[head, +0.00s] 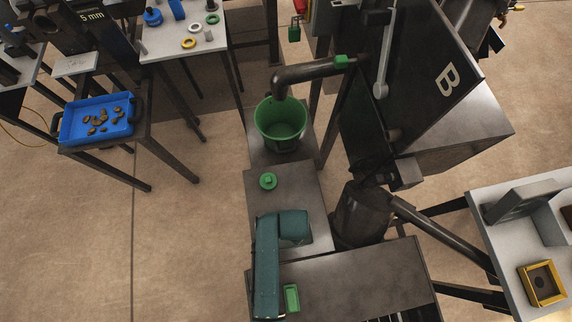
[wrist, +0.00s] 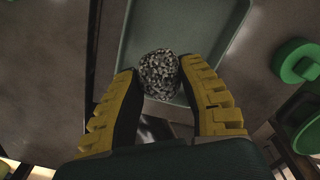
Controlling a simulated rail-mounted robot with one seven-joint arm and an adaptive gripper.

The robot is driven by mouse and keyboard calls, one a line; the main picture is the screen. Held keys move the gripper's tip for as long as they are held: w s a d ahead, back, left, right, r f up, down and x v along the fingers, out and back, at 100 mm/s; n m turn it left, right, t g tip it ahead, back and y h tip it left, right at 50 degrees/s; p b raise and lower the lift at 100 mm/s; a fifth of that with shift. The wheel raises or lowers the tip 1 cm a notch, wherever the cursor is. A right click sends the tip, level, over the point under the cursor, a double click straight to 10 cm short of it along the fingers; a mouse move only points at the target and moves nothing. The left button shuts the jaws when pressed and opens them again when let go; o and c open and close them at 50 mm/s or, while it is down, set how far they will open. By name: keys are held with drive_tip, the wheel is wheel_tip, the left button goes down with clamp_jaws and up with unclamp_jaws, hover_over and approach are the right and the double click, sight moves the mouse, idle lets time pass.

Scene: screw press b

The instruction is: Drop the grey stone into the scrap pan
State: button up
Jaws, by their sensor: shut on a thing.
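The grey stone (wrist: 160,74) is a rough, speckled lump between the yellow-and-black fingers of my gripper (wrist: 158,80) in the wrist view. The fingers are shut on its two sides. Behind the stone is a shallow grey-green tray (wrist: 205,30), which may be the scrap pan. The stone overlaps the tray's near part in the picture; its height above it is unclear. In the head view my teal arm reaches over the grey bench and hides the gripper, the stone and most of that tray.
A green bucket (head: 281,124) stands below a bent pipe (head: 315,70). A green knobbed piece (head: 268,181) lies on the bench, and a small green box (head: 291,298) is beside my arm. A blue tray (head: 72,140) of brown lumps stands left. The dark press (head: 420,80) rises right.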

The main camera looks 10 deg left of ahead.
drive_tip(key=o, duration=1.2)
drive_tip(key=shift+c, duration=0.2)
drive_tip(key=shift+r, duration=0.1)
wheel_tip(320, 180, up, 12)
drive_tip(key=shift+w+d, duration=0.1)
